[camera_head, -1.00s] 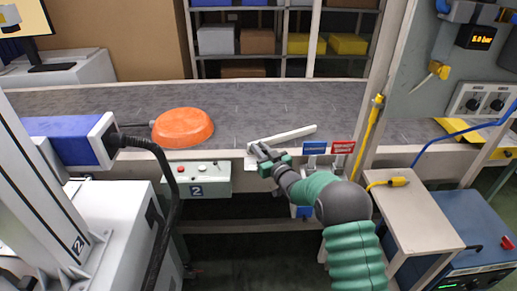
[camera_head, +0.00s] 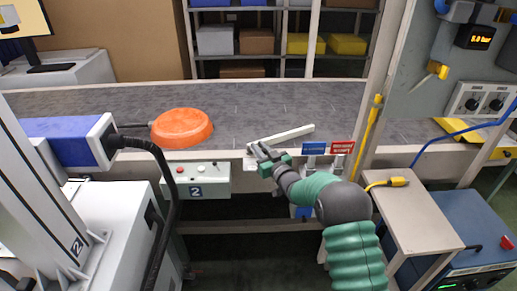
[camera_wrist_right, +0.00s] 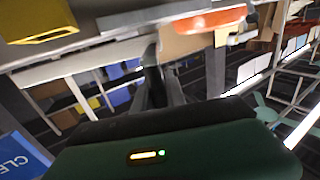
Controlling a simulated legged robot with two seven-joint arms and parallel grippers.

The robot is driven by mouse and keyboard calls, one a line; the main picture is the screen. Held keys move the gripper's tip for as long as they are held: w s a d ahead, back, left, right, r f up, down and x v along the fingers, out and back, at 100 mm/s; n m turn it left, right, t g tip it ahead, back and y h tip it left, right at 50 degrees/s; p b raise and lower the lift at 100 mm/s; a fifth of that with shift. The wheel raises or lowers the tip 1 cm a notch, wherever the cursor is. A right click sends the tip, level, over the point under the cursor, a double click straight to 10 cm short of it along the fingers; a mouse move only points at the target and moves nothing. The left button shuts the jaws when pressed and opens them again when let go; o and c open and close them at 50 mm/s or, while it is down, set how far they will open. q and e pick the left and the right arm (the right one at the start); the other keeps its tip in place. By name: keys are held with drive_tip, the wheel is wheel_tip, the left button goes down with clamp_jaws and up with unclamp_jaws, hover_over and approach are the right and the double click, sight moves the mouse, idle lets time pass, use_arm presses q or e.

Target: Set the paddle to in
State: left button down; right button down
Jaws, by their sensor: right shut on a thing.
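The paddle (camera_head: 286,134) is a pale, narrow bar lying over the near part of the grey conveyor belt, slanting from the near edge up to the right. My right gripper (camera_head: 262,153) is at the bar's left, near end, over the conveyor's front rail. It is shut there, on what looks like the paddle's near end; its fingers hide the exact contact. In the right wrist view the dark fingers (camera_wrist_right: 160,85) show, but what lies between them is unclear. My left gripper is out of view.
Blue (camera_head: 314,148) and red (camera_head: 342,147) signs are on the front rail. A button box (camera_head: 196,180) hangs at left. A small table (camera_head: 415,215) and an upright post stand at right.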

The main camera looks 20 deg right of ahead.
drive_tip(key=shift+d+r, duration=0.25)
drive_tip(key=shift+d, duration=0.1)
drive_tip(key=c, duration=1.6)
unclamp_jaws()
drive_tip(key=shift+f, duration=0.1)
drive_tip(key=shift+o, duration=1.2)
drive_tip(key=shift+f, duration=0.15)
drive_tip(key=s+d+p, duration=0.1)
drive_tip(key=s+d, duration=0.2)
drive_tip(key=s, duration=1.3)
drive_tip(key=shift+s, duration=0.25)
drive_tip(key=shift+f, duration=0.1)
